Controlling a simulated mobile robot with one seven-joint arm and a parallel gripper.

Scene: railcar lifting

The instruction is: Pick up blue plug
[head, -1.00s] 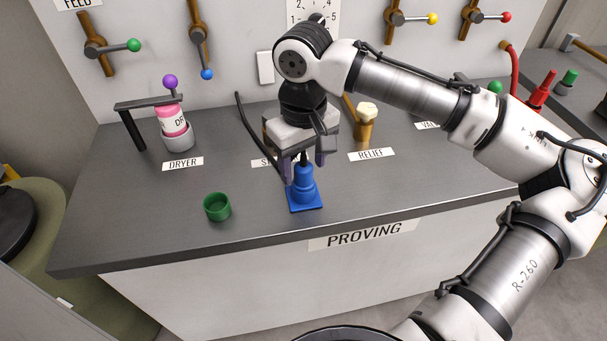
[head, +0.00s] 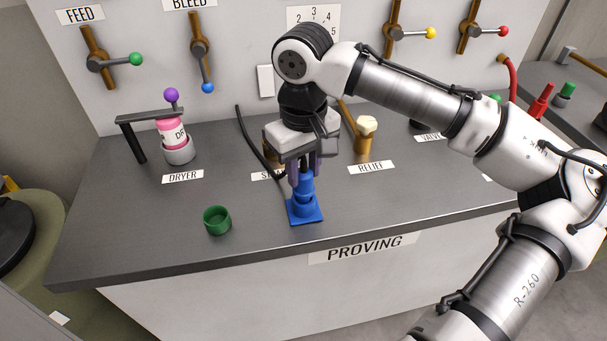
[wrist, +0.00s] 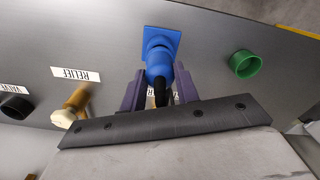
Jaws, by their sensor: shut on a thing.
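The blue plug (head: 305,185) stands upright on the counter, in a blue square-based holder (head: 306,215). In the wrist view the plug (wrist: 158,66) shows a rounded blue body with a black end toward my gripper, and the blue square plate (wrist: 163,38) behind it. My gripper (head: 305,176) is above, pointing down, with its purple fingers on either side of the plug's upper part. The fingers (wrist: 160,82) are shut on the plug. I cannot tell whether the plug is fully seated or slightly raised in the holder.
A green open cup (head: 217,220) stands left of the blue holder. A pink bottle (head: 172,131) sits in the dryer stand at the back left. A brass relief fitting (head: 364,138) is at the back right. The counter's front left is clear.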

